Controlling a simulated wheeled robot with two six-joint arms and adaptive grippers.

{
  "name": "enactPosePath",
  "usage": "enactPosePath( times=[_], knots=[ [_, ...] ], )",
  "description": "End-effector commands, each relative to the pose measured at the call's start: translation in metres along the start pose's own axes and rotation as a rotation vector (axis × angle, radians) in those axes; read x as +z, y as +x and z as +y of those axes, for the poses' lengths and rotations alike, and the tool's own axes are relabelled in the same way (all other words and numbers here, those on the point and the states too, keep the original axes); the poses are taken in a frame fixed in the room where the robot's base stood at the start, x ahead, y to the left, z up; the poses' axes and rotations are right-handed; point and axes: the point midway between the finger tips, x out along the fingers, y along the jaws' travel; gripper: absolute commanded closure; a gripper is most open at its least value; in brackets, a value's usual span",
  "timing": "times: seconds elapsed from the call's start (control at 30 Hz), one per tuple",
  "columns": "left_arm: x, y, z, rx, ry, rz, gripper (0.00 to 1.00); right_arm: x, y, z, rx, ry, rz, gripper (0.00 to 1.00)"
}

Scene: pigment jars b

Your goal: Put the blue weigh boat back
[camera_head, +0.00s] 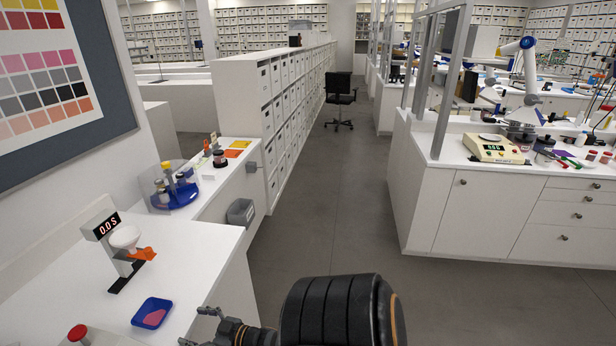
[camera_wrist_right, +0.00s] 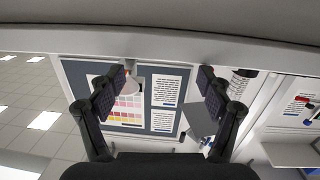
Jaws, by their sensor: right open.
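The blue weigh boat (camera_head: 140,318) is a small square dish with pink powder in it. It sits on the white counter at the lower left of the head view. My right gripper (camera_head: 197,327) is at the bottom of the head view, to the right of the boat and apart from it. In the right wrist view the right gripper (camera_wrist_right: 161,76) has its two fingers wide apart, with nothing held between them. The boat cannot be made out in the wrist view. My left gripper is not in view.
A device with a "0.0 s" display (camera_head: 106,226), a white cup (camera_head: 125,238) and an orange part stands behind the boat. A red-capped jar (camera_head: 78,334) is at the bottom left. A blue carousel (camera_head: 178,197) stands farther back. Bare counter lies around the boat.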

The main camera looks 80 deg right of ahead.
Motion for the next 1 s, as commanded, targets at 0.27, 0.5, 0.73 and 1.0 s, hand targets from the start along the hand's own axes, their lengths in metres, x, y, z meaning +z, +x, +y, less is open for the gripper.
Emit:
enactPosePath(
  times=[0.27, 0.5, 0.73, 1.0],
  knots=[
    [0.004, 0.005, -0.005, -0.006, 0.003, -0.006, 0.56, 0.333, -0.241, -0.059, 0.101, -0.038, -1.126, 0.00],
    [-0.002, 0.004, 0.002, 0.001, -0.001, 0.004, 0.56, 0.373, -0.332, -0.117, 0.028, -0.042, -1.386, 0.00],
    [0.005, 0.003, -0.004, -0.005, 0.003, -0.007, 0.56, 0.374, -0.337, -0.119, 0.025, -0.043, -1.400, 0.00],
    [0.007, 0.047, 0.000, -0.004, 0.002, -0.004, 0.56, 0.418, -0.333, -0.120, 0.026, -0.042, -1.399, 0.00]
  ],
)
